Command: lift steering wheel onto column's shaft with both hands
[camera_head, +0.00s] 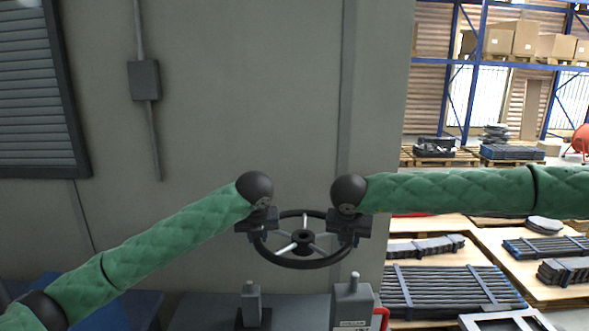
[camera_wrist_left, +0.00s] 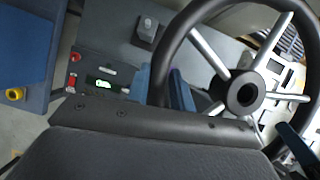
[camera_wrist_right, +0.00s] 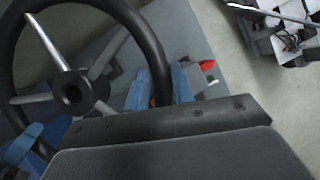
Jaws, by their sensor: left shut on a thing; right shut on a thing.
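The steering wheel (camera_head: 303,237) has a black rim, silver spokes and a black hub. It is held in the air, tilted toward the head camera. My left gripper (camera_head: 260,226) is shut on the rim's left side, and my right gripper (camera_head: 346,230) is shut on its right side. The blue fingers straddle the rim in the left wrist view (camera_wrist_left: 168,88) and the right wrist view (camera_wrist_right: 160,88). Below the wheel stand two grey posts with light tops, one at left (camera_head: 251,305) and a wider one at right (camera_head: 352,305). I cannot tell which is the column.
A grey wall panel (camera_head: 240,90) stands behind the wheel. A red handle (camera_head: 383,318) is beside the wider post. Bundled dark bars (camera_head: 440,290) lie on pallets at right. A blue surface (camera_head: 125,308) is at lower left. The air around the wheel looks clear.

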